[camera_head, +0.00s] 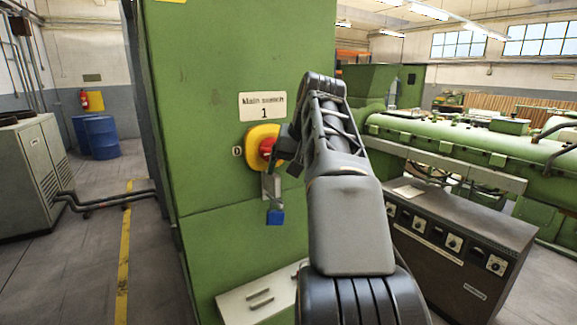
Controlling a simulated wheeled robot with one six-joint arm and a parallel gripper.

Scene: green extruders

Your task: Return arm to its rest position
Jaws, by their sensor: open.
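My arm reaches forward from the bottom of the view toward a tall green cabinet (215,90). My gripper (276,158) is at the cabinet face, right beside a red rotary switch knob (266,148) on a yellow plate (252,160). The fingers are small and partly hidden by my wrist, and I cannot tell whether they touch the knob. A padlock with a blue body (276,217) hangs below the yellow plate.
A dark control box with dials (460,245) stands close on the right, before a long green extruder (440,140). A pale box (258,298) is low by the cabinet. Left are a grey cabinet (28,175), blue barrels (100,138) and open floor with a yellow line (124,255).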

